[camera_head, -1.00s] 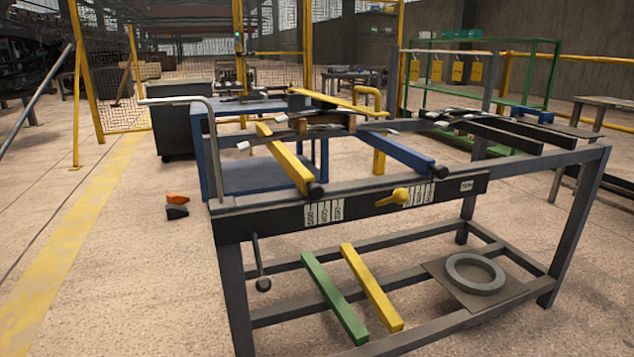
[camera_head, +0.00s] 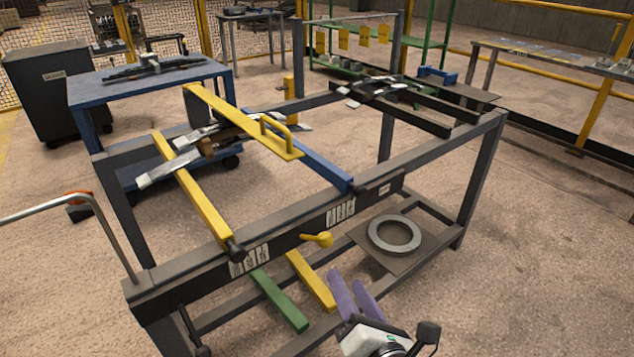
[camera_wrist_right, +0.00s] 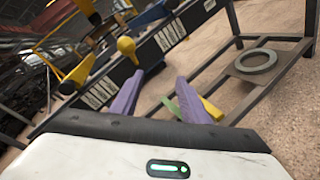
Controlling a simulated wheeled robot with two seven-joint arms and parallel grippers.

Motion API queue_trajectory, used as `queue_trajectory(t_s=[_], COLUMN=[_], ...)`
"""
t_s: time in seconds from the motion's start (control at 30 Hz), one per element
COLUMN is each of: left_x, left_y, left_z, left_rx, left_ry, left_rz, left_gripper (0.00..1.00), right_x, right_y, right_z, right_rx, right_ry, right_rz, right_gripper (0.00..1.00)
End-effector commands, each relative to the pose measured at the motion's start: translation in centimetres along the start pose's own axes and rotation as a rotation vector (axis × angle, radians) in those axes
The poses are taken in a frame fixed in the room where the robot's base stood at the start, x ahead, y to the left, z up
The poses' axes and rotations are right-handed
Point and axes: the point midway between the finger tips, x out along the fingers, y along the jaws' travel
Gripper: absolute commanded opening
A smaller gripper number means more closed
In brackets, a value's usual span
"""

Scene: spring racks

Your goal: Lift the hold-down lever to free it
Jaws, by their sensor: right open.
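The hold-down lever looks to be the yellow flat bar (camera_head: 222,112) with a yellow loop handle (camera_head: 277,132) at its near end. It lies over the leaf springs (camera_head: 195,150) on the rack's top, close above them; I cannot tell whether it touches. A yellow knob (camera_head: 318,240) sits on the rack's dark front rail; it also shows in the right wrist view (camera_wrist_right: 126,46). My right gripper (camera_head: 346,276) is open and empty, its two purple fingers apart, in front of and below the rail. The fingers also show in the right wrist view (camera_wrist_right: 160,76). My left gripper is not in view.
The grey rack frame (camera_head: 482,180) carries a yellow bar (camera_head: 190,185), a blue bar (camera_head: 320,165) and a lower shelf with a grey ring (camera_head: 395,234). A bent grey rail (camera_head: 45,207) sticks out left. A blue table (camera_head: 150,85) stands behind. Floor at right front is clear.

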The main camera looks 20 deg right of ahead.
Motion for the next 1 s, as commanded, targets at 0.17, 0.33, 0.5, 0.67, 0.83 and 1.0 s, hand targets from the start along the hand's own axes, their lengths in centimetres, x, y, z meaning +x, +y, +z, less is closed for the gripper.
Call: queue_trajectory(t_s=[0.17,0.33,0.5,0.67,0.83,1.0], left_x=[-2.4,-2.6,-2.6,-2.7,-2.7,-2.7], left_y=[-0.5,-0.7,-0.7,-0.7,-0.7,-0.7], left_z=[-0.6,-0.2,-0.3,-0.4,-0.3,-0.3], left_rx=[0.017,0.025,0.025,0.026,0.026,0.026], left_ry=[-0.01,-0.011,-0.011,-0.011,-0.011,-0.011], left_rz=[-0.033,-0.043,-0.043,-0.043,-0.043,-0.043], left_gripper=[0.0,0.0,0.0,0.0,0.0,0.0], right_x=[0.3,0.8,3.1,6.2,8.8,10.2], right_y=[4.7,5.7,6.2,6.6,7.0,7.3], right_z=[3.5,3.7,3.9,4.0,4.1,4.1], right_rx=[-0.511,-0.679,-0.683,-0.681,-0.679,-0.679], right_ry=[-0.08,-0.11,-0.114,-0.114,-0.112,-0.112], right_rz=[0.116,0.149,0.15,0.149,0.149,0.148], right_gripper=[0.41,0.41,0.41,0.41,0.41,0.41])
